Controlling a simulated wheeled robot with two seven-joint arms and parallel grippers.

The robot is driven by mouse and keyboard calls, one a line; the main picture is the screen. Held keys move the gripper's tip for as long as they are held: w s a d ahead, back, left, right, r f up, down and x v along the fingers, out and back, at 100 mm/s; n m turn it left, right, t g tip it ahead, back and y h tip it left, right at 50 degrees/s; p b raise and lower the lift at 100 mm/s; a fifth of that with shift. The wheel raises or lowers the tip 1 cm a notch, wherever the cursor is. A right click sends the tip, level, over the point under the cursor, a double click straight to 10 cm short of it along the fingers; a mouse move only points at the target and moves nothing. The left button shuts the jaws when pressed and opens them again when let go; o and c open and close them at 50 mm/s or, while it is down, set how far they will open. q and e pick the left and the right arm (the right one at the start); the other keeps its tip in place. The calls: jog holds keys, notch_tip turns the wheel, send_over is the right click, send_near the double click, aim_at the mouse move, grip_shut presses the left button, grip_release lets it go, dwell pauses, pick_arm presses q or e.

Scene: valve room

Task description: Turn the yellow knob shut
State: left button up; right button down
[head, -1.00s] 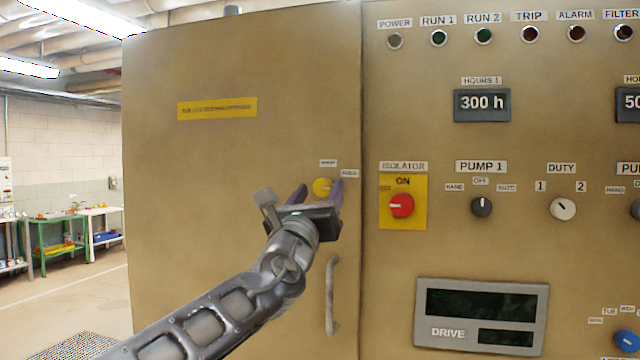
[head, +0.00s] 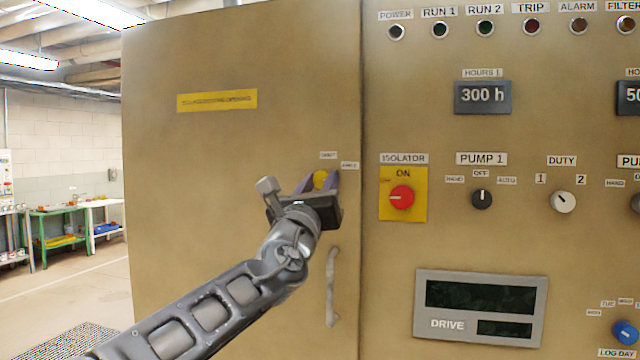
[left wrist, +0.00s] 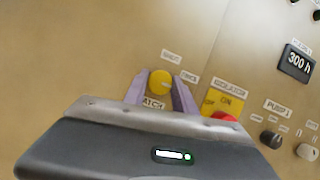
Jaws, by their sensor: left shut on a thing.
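The yellow knob (head: 320,179) is a small round knob on the tan cabinet door, below and left of two small white labels. In the left wrist view the yellow knob (left wrist: 160,83) shows between the two purple fingers. My left gripper (head: 319,181) has its fingers on either side of the knob and is shut on it. It also shows in the left wrist view (left wrist: 161,86). The knob's lower part is partly hidden by the gripper in the head view. My right gripper is not in view.
A grey door handle (head: 332,288) stands just below the gripper. The red isolator switch (head: 402,197) on its yellow plate is close to the right. Pump and duty knobs, lamps and a drive display (head: 480,308) fill the right panel.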

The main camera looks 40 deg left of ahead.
pick_arm(q)
jog(key=shift+n+y, duration=0.4)
jog(key=shift+n, duration=0.2)
grip_shut()
jog(key=n+g+y, duration=0.1)
jog(key=n, duration=0.2)
jog(key=n+g+y+b, duration=0.1)
jog(key=n, duration=0.2)
jog(key=shift+d, duration=0.15)
jog(key=n+g, duration=0.1)
jog(key=n, duration=0.2)
jog(key=n+g+y, duration=0.1)
jog(key=n, duration=0.1)
jog(key=shift+w+n+g+y+b, duration=0.1)
jog(key=shift+n+g+y+b, duration=0.2)
jog(key=shift+n, duration=0.1)
jog(key=n, duration=0.2)
jog(key=n+g, duration=0.1)
jog(key=n, duration=0.1)
jog(key=shift+d+r+g+p, duration=0.1)
jog(key=shift+r+g+p, duration=0.1)
jog(key=shift+g+p, duration=0.1)
jog(key=n+g+p, duration=0.1)
jog(key=n, duration=0.3)
jog(key=shift+n+g+p, duration=0.4)
jog(key=shift+h, duration=0.5)
jog(key=o, duration=1.1)
grip_release()
